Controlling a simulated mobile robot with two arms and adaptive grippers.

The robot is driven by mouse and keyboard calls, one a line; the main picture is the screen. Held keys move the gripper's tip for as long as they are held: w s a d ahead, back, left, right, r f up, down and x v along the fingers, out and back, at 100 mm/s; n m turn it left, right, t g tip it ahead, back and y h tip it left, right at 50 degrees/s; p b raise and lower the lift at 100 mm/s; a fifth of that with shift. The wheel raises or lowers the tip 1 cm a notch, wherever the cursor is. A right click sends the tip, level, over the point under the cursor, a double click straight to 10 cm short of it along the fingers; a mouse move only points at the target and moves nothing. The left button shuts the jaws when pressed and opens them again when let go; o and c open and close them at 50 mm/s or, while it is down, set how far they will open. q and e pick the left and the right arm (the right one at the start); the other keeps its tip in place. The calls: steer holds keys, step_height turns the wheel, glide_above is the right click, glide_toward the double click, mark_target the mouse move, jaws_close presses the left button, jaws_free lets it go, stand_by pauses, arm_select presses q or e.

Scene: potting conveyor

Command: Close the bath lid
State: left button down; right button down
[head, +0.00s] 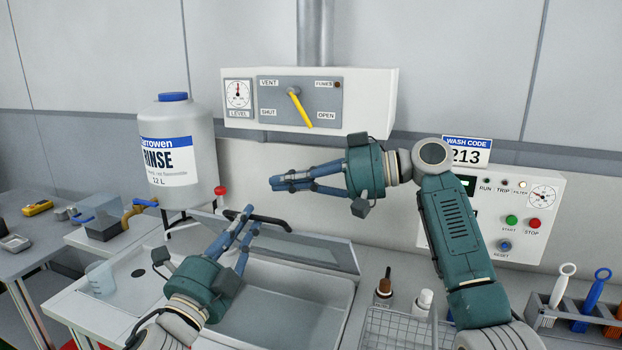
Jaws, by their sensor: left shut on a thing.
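The bath (340,308) is a pale basin set in the bench, with its inside visible below the lid. The clear bath lid (318,250) is raised and tilted at the back of the basin. A dark handle (273,221) runs along its upper edge. My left gripper (248,217) reaches up from the lower left and is shut on the lid handle, its fingers covering part of it. My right gripper (273,184) hangs above and behind the lid, pointing left, clear of the handle. Its fingers are seen side-on, so its opening is unclear.
A rinse bottle (187,178) stands behind the bath at left. A vent panel (300,101) with a yellow lever is on the wall above. A control box (520,222), wire basket (398,331) and tool rack (575,320) are at right. A beaker (101,278) stands left of the bath.

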mark_target(273, 220)
arm_select(q)
steer(key=shift+w+f, duration=0.1)
steer(key=shift+f, duration=0.2)
arm_select(e)
steer(key=f, duration=0.1)
steer(key=s+a+f, duration=0.1)
steer(key=s+f, duration=0.1)
steer(key=shift+s+a+f, duration=0.1)
steer(key=shift+a+f, duration=0.05)
steer(key=shift+a, duration=0.1)
steer(key=shift+s+a+f, duration=0.15)
steer(key=shift+s+f, duration=0.3)
steer(key=shift+s, duration=0.05)
steer(key=shift+s+a+f+n, duration=0.15)
steer(key=shift+s+f+n, duration=0.15)
steer(key=shift+s, duration=0.2)
arm_select(q)
steer(key=shift+r, duration=0.15)
arm_select(e)
steer(key=shift+w, duration=0.1)
